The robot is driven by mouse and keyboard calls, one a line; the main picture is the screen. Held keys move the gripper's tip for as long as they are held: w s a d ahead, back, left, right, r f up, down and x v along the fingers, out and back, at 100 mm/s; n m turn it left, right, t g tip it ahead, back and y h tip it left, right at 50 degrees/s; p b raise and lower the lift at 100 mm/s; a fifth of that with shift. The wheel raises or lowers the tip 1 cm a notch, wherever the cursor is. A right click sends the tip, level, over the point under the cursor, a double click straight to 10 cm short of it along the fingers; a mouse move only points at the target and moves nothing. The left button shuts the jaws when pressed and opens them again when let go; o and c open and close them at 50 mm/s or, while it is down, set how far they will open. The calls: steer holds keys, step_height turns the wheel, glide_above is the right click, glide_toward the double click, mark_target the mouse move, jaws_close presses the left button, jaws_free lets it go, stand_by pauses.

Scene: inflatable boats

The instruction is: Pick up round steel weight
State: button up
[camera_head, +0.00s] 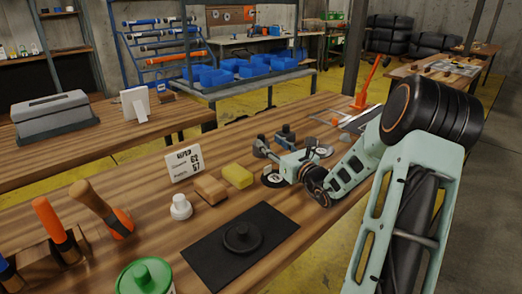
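My gripper (272,146) is low over the far right part of the wooden workbench, at the end of my pale green arm. Its fingers are small and partly merge with the dark objects around them, so I cannot tell if they are open or shut. A round dark disc with a pale top (273,180) lies just in front of the gripper. Another round disc with a pale label (323,150) lies behind my arm, to the right. Either could be the round steel weight; I cannot tell which. A black knobbed disc (243,236) sits on a black mat (200,250).
A yellow block (238,176), a tan block (210,189), a white knobbed piece (181,207) and a number card (185,164) stand left of the gripper. A green lidded container (145,277) and orange-handled tools (52,222) are at the near left.

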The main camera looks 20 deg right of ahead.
mark_target(263, 137)
steer(key=w, duration=0.2)
steer(key=w+a+b, duration=0.1)
steer(key=w, duration=0.2)
steer(key=shift+w+a, duration=0.1)
steer(key=shift+w, duration=0.25)
jaws_close()
steer(key=shift+r, duration=0.2)
